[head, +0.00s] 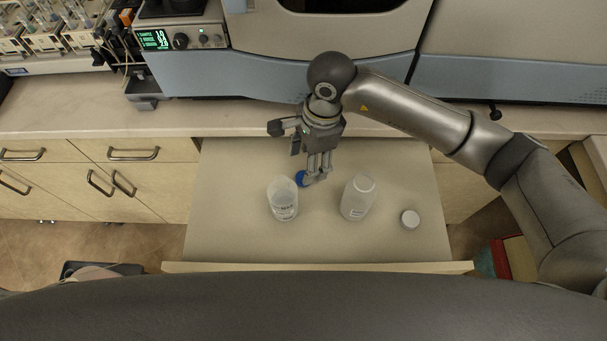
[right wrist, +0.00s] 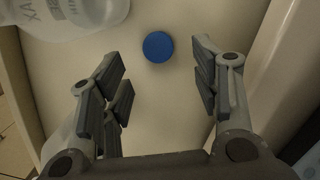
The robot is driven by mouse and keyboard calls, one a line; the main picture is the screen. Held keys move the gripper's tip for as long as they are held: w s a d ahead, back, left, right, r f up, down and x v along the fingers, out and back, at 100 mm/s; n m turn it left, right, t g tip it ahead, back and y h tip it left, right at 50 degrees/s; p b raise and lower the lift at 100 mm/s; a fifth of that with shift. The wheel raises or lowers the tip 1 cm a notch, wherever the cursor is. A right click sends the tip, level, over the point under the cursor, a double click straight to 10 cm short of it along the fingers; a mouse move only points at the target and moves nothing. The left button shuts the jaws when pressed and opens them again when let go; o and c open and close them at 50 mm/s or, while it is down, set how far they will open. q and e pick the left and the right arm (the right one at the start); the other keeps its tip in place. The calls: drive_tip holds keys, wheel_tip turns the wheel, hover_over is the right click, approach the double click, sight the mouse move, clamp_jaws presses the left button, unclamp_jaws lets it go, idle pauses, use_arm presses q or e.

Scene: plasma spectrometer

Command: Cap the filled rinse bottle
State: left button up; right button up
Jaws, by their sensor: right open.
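A blue cap (head: 300,178) lies flat on the pulled-out work surface; it also shows in the right wrist view (right wrist: 158,46). My right gripper (head: 317,180) is open and empty, low over the surface beside the blue cap. In the right wrist view the cap lies just beyond and between the open fingertips (right wrist: 160,75). A translucent labelled bottle (head: 283,200) with a wide top stands left of the gripper. A second translucent bottle (head: 357,198) with a narrower neck stands to the right. I cannot tell their fill levels. My left gripper is out of view.
A labelled bottle (right wrist: 75,15) sits close by at upper left in the right wrist view. The instrument (head: 270,75) stands behind. The front strip of the surface is clear.

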drive_tip(key=shift+f, duration=0.15)
drive_tip(key=f, duration=0.1)
drive_tip(key=f+p, duration=0.1)
drive_tip(key=f, duration=0.1)
drive_tip(key=f+p, duration=0.1)
drive_tip(key=shift+s+a+f, duration=0.15)
drive_tip(key=shift+s+a, duration=0.2)
drive_tip(key=shift+f, duration=0.25)
drive_tip(key=shift+c, duration=0.2)
drive_tip(key=c, duration=0.7)
